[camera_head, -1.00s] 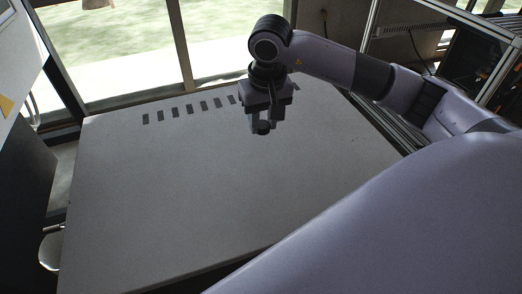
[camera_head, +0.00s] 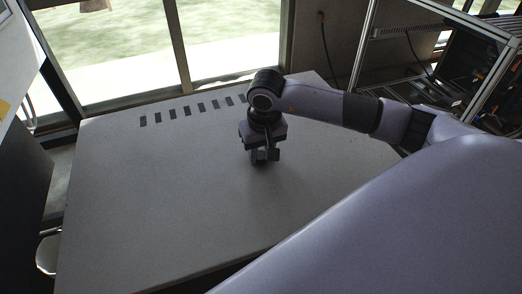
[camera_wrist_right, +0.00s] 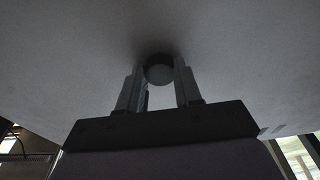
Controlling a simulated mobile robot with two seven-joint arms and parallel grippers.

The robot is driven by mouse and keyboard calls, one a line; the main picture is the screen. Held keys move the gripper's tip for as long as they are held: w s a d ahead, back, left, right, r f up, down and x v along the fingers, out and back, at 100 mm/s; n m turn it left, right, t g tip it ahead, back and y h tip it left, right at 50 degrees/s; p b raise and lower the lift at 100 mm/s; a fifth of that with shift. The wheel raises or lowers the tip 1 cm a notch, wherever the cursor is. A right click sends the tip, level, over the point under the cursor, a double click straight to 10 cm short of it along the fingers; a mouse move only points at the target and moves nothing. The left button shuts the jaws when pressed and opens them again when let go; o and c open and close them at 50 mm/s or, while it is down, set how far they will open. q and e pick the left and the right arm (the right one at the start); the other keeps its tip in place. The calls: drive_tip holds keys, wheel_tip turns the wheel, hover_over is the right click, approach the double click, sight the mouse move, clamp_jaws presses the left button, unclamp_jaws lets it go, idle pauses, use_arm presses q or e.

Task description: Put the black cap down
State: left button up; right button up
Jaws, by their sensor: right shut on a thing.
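The black cap (camera_wrist_right: 159,69) is a small dark round piece between the two fingers in the right wrist view. My right gripper (camera_head: 264,157) is shut on it, low over the grey table (camera_head: 150,210). In the right wrist view my right gripper (camera_wrist_right: 160,85) has one finger on each side of the cap. A dark shadow lies close around the cap on the table surface. I cannot tell whether the cap touches the table. In the head view the cap is too small and dark to make out clearly. My left gripper is not in view.
A row of dark slots (camera_head: 187,110) runs along the table's far edge below the window. The tabletop around my right gripper is bare. A metal frame (camera_head: 470,40) with equipment stands beyond the table at the right.

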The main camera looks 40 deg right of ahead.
drive_tip(key=o, duration=1.1)
drive_tip(key=shift+f, duration=0.1)
drive_tip(key=shift+c, duration=0.2)
drive_tip(key=shift+r, duration=0.45)
wheel_tip(320, 180, up, 10)
drive_tip(key=s, duration=0.1)
drive_tip(key=shift+s+a+r, duration=0.2)
drive_tip(key=shift+s+r, duration=0.05)
drive_tip(key=shift+s, duration=0.05)
drive_tip(key=shift+o, duration=0.7)
drive_tip(key=shift+r+p, duration=0.3)
drive_tip(key=m+g+p, duration=0.2)
drive_tip(key=m+p, duration=0.2)
drive_tip(key=p, duration=0.2)
approach(263, 166)
drive_tip(key=f, duration=0.2)
drive_tip(key=w+f, duration=0.1)
drive_tip(key=f, duration=0.1)
drive_tip(key=d+f, duration=0.1)
drive_tip(key=f, duration=0.1)
drive_tip(key=shift+w+f, duration=0.35)
